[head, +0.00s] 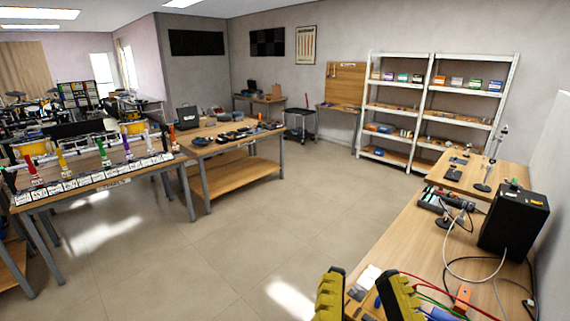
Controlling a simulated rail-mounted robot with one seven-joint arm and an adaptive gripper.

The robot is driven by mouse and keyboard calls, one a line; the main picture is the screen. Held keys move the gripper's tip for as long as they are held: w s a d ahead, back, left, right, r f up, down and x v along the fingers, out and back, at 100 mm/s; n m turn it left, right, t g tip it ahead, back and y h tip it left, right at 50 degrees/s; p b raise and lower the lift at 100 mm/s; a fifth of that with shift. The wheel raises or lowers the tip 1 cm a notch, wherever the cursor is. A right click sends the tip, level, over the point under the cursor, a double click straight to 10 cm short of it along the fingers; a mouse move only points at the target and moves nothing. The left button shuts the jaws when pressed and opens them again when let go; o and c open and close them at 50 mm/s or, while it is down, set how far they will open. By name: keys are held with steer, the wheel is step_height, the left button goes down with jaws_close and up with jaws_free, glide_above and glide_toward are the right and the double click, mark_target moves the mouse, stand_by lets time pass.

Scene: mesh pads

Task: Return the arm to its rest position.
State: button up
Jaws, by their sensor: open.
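My gripper (362,275) shows at the bottom edge of the head view, right of centre. Its two yellow and dark fingers stand apart, and I see nothing held between them. The fingers overlap the near left edge of the wooden bench (411,240) in the picture; I cannot tell their height above it. The rest of my arm is out of view.
A black box (514,221) with cables stands on the right bench. Red and green wires and an orange piece (463,297) lie close to the right finger. Work tables (228,143) stand at left, white shelves (430,105) at the back. The middle floor is clear.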

step_height(320, 180, up, 22)
steer(key=n+p, duration=0.1)
steer(key=p, duration=2.1)
step_height(320, 180, down, 36)
steer(key=b, duration=3.5)
steer(key=shift+a+r, duration=0.2)
steer(key=shift+r, duration=0.05)
